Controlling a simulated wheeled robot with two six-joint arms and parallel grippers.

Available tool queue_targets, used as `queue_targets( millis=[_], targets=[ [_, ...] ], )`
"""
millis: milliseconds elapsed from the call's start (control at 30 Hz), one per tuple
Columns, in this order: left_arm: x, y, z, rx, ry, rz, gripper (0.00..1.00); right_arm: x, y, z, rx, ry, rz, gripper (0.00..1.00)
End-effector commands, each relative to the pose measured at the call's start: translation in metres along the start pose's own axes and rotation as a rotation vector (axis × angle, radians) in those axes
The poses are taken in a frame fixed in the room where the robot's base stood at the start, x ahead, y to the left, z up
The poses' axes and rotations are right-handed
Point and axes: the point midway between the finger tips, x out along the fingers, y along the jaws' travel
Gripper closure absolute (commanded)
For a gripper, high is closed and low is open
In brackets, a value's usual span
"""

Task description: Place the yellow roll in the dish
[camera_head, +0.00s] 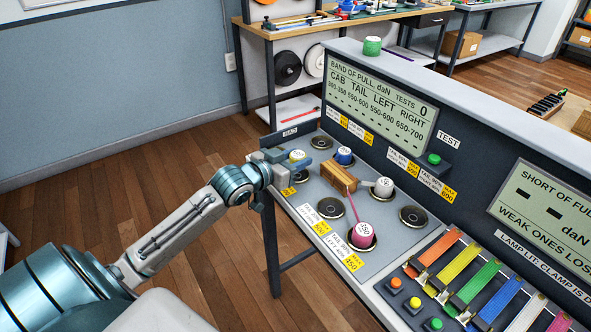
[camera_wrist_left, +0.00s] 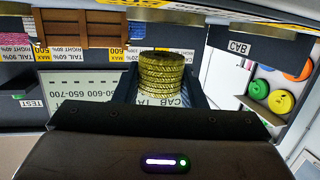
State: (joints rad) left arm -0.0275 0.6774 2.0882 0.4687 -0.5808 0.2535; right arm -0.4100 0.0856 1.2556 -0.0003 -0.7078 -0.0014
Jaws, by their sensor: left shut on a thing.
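The yellow roll (camera_head: 297,156) has a pale top and sits between the fingers of my left gripper (camera_head: 288,161), near the panel's far left corner. In the left wrist view the ribbed yellow roll (camera_wrist_left: 161,74) stands between the two dark fingers (camera_wrist_left: 160,88), which are shut on it. Round dark dishes are set in the grey panel; empty ones show at the far edge (camera_head: 320,143), at the near left (camera_head: 330,207) and at the right (camera_head: 413,216). Whether the roll touches the panel or a dish beneath it is hidden. My right gripper is not in view.
A wooden block (camera_head: 338,175) stands mid-panel, with straps to a pink roll (camera_head: 362,235) and a white roll (camera_head: 384,187). A blue roll (camera_head: 344,156) is close to my gripper. The display wall (camera_head: 380,104) rises behind; coloured straps (camera_head: 458,272) lie at the right.

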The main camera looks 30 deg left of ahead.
Motion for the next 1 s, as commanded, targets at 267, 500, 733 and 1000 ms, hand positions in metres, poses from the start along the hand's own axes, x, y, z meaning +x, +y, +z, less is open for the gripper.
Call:
queue_targets(
  millis=[267,500,733,1000],
  targets=[
    [0.006,0.0,0.033,-0.002,-0.002,-0.001,0.86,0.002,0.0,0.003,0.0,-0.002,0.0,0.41],
    [0.006,0.0,0.034,0.0,-0.001,-0.001,0.86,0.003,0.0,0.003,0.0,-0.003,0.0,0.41],
    [0.006,0.0,0.036,0.0,-0.002,-0.001,0.43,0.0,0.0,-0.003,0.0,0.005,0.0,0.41],
    [0.006,0.0,0.036,0.0,-0.001,-0.001,0.41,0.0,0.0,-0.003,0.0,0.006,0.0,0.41]
  ],
)
